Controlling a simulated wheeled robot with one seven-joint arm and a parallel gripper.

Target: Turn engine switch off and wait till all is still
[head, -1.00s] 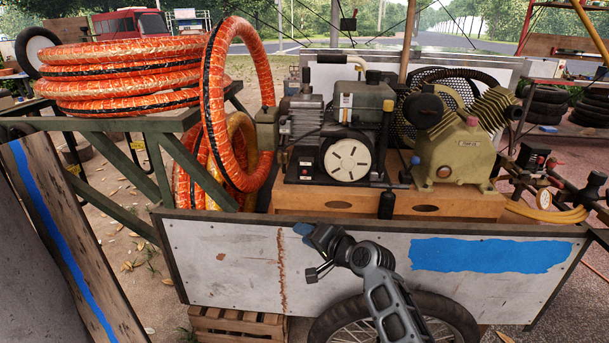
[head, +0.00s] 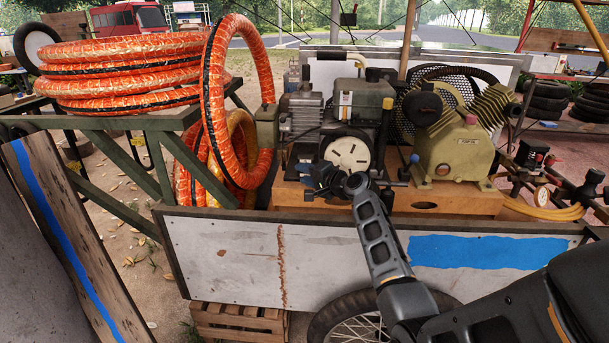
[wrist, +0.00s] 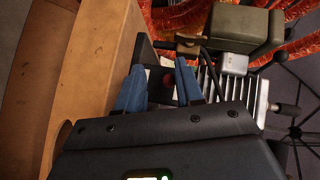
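The engine (head: 366,100) stands on a wooden base on the cart, with a white round starter cover (head: 347,153) at its front. My gripper (head: 316,174) is at the engine's lower left front. In the wrist view its two blue fingertips (wrist: 161,70) are spread, with a clear gap between them. A small red part (wrist: 168,80), which looks like the engine switch, shows in that gap on a dark plate. I cannot tell whether a finger touches it or which way it is set. In the head view my gripper hides this spot.
The olive compressor (head: 455,150) sits right of the engine. The cart's white side panel (head: 215,255) stands below my gripper. Orange hose coils (head: 130,72) lie at the left, one hanging near the engine. The wooden base (wrist: 105,60) runs close beside the fingers.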

